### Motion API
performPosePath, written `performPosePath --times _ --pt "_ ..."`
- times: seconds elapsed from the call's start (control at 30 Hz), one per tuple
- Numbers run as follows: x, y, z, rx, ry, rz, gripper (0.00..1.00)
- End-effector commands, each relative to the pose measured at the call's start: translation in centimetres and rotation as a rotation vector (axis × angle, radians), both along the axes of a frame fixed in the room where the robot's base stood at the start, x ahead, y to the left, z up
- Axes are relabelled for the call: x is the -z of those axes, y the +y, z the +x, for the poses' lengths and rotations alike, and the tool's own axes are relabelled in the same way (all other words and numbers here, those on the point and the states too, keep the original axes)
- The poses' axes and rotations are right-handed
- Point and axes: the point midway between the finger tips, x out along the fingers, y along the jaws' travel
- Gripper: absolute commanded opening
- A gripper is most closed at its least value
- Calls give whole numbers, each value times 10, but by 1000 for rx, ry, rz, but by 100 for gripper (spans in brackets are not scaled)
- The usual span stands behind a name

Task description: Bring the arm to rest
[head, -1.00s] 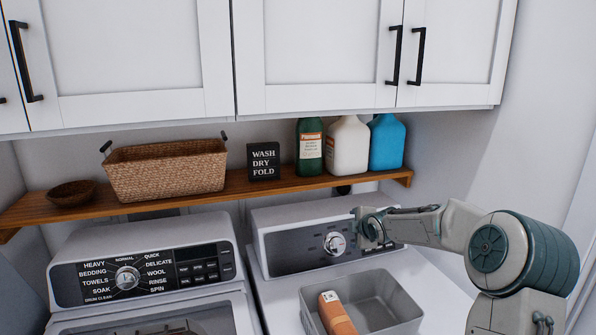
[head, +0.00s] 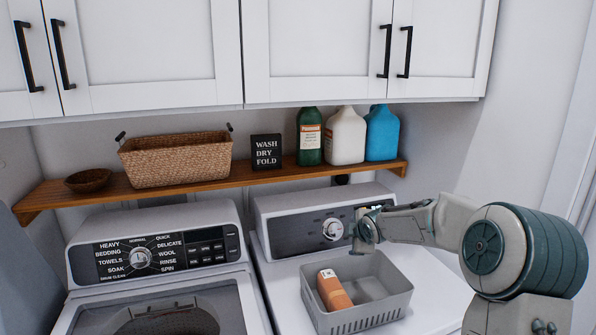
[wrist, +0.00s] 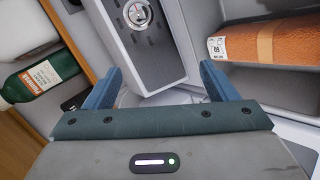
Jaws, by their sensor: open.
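My gripper (head: 366,232) is in front of the right machine's control panel (head: 318,228), just above the back of the grey bin. In the wrist view its two blue fingers (wrist: 160,88) are spread apart with nothing between them. The panel's round knob (wrist: 138,14) shows beyond the fingers, and it also shows in the head view (head: 333,230). My arm reaches in from the right, its forearm roughly level.
A wooden shelf (head: 220,184) above carries a wicker basket (head: 178,163), a sign (head: 266,152) and several bottles. White cabinets (head: 360,50) hang overhead.

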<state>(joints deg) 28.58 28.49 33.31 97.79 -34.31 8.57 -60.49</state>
Motion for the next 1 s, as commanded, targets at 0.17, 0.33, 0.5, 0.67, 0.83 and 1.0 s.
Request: performPosePath --times 0.17,0.33,0.5,0.67,0.83,1.0 --pt "2 7 -31 79 63 20 79" --pt "5 10 -77 214 142 63 79" --pt "8 7 -147 428 229 146 79" --pt "15 3 -218 647 296 257 79" --pt "28 1 -296 874 363 405 79" --pt "50 4 -369 1080 443 571 79"
